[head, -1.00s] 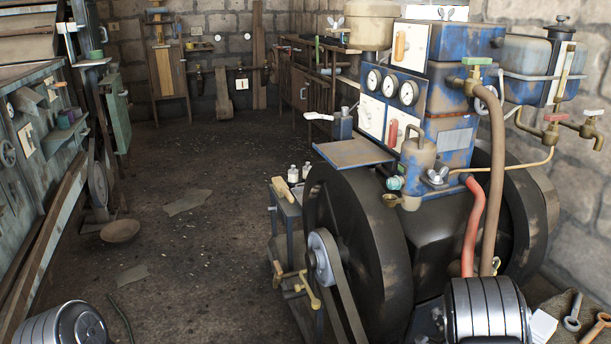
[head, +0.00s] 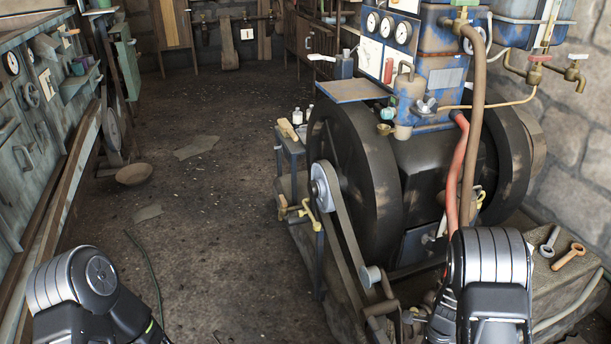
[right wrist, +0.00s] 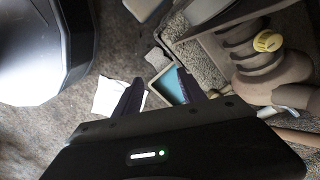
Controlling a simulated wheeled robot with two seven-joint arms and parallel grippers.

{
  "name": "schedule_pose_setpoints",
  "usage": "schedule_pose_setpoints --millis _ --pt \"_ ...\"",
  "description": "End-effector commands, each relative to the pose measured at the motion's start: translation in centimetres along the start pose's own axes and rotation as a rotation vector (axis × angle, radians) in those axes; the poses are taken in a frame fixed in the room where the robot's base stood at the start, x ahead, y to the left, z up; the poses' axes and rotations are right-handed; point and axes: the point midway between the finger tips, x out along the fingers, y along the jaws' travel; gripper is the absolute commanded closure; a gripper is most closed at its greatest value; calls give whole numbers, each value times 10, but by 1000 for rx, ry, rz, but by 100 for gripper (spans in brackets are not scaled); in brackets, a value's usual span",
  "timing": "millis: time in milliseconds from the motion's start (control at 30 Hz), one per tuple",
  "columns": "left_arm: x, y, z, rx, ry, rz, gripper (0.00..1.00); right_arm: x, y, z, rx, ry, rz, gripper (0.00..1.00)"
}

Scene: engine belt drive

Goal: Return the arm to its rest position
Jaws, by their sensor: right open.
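My right gripper (right wrist: 158,92) shows in the right wrist view with its two dark fingers apart and nothing between them touching either. It points down over the floor beside grey and brown machine parts. In the head view my right arm (head: 490,265) stands at the lower right, in front of the engine's base; its gripper is out of the picture. My left arm (head: 85,280) shows at the lower left over the floor, and its gripper is not visible. The belt (head: 343,235) runs around the engine's pulley (head: 321,190) and down towards a lower small pulley (head: 370,277).
The engine with its dark flywheel (head: 350,150) fills the right half. The floor (head: 210,220) between is mostly clear. The wrist view shows a white sheet (right wrist: 106,97) and a yellow knob (right wrist: 268,41).

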Motion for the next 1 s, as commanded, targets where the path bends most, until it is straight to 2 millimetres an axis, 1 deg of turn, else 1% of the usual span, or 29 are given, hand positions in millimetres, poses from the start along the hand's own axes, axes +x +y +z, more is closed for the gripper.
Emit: schedule_pose_setpoints --millis 33,167,267,367,400,467,533,600,667,800,833,1000 --pt "0 0 0 0 0 0 100 8 11 6 -56 -4 9 52" --pt "0 0 0 0 0 0 100 28 41 26 -252 -22 20 52" --pt "0 0 0 0 0 0 100 42 69 47 -443 -45 20 52" --pt "0 0 0 0 0 0 100 53 101 75 -663 -81 7 52" --pt "0 0 0 0 0 0 100 56 114 87 -760 -99 -4 52" --pt "0 0 0 0 0 0 100 58 136 107 -910 -129 -28 52" --pt "0 0 0 0 0 0 100 58 160 132 -1086 -166 -68 52" --pt "0 0 0 0 0 0 100 53 182 156 -1253 -202 -120 52" --pt "0 0 0 0 0 0 100 47 200 176 -1387 -231 -172 52" --pt "0 0 0 0 0 0 100 26 237 218 -1660 -286 -317 52" --pt "-18 7 0 -1 -1 0 100 8 233 216 -1652 -277 -313 52" --pt "-61 24 0 -1 0 1 100 -36 232 214 -1644 -275 -308 52"
